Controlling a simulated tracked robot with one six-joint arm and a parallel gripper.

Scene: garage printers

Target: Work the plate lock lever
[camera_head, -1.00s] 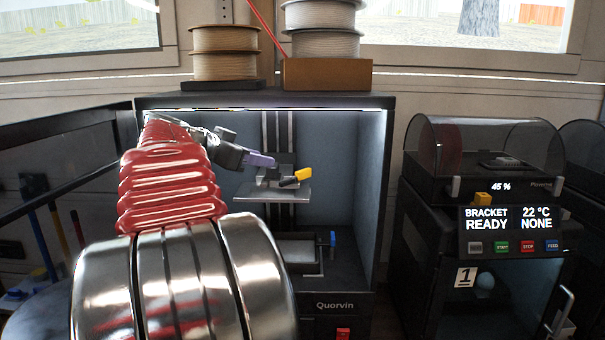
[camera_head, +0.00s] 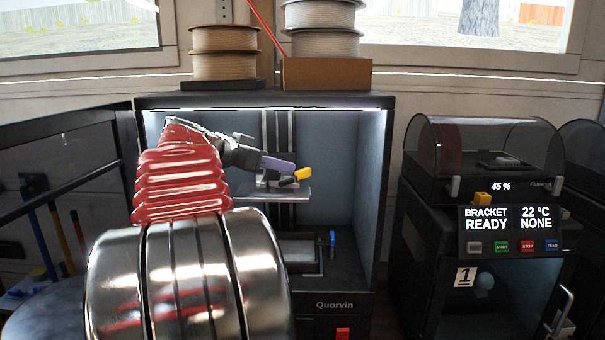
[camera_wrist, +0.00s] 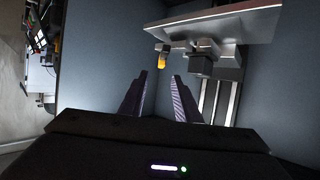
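The plate lock lever (camera_head: 303,174) has a yellow handle on a dark arm, at the right of a pale plate (camera_head: 262,193) inside the open Quorvin printer. Its yellow end also shows in the wrist view (camera_wrist: 158,64), by the plate's underside fittings. My gripper (camera_head: 292,167) reaches in from the left, its purple finger just left of the yellow handle. In the wrist view the two fingers (camera_wrist: 159,75) stand apart with an empty gap, and the yellow end appears just beyond the tips. I cannot tell whether they touch.
The printer's side wall (camera_head: 366,190) stands to the right of the lever. A lower bed (camera_head: 300,250) with a blue handle (camera_head: 332,238) lies beneath. Spools (camera_head: 225,55) and a wooden box (camera_head: 327,74) sit on top. A second printer (camera_head: 480,240) stands to the right.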

